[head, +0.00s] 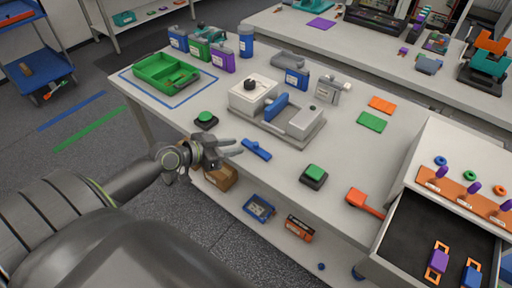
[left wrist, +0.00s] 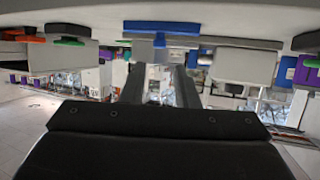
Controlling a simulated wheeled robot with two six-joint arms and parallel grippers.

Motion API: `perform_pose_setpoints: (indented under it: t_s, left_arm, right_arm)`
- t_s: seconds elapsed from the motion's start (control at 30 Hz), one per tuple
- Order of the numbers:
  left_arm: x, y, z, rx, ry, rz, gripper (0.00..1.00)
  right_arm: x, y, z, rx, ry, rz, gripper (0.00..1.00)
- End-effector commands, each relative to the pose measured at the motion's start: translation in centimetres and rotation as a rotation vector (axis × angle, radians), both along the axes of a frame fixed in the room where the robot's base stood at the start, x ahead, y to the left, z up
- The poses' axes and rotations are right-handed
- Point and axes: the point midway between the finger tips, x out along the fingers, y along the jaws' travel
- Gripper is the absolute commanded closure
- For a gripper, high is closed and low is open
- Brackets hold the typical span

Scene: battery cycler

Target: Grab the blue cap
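No blue thing is plainly marked as the cap. A blue bar-shaped piece with a short raised part (head: 256,149) lies near the table's front edge. In the left wrist view, which looks upside down, a blue piece (left wrist: 165,27) shows ahead, beyond the fingers. A small round blue thing (head: 321,266) lies low, below the table edge. A blue ring (head: 441,160) sits on the drawer cabinet. My left gripper (head: 235,147) is at the front edge, just left of the bar-shaped piece and apart from it. Its fingers (left wrist: 158,85) are spread and empty. My right gripper is not in view.
A grey-white fixture with a blue block (head: 276,105) stands behind the bar-shaped piece. Green-topped buttons (head: 206,117) (head: 314,173) stand to either side. A red-handled thing (head: 364,201) and an open drawer (head: 425,225) are at right. The front table top between them is mostly clear.

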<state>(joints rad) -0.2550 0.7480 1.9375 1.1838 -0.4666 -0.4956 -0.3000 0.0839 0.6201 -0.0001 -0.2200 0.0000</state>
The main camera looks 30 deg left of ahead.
Motion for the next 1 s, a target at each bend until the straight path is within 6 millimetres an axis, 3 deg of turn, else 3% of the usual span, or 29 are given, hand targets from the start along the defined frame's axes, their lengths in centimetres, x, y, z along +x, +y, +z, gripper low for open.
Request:
perform_pose_setpoints:
  t_s: [0.2,1.0]
  left_arm:
    - [2.6,-1.1,-1.0,-0.003,-0.001,0.002,0.73]
    - [7.8,-3.4,-3.8,0.001,0.001,0.001,0.73]
  right_arm:
    - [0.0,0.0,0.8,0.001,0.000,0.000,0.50]
    - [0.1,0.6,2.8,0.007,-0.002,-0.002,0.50]
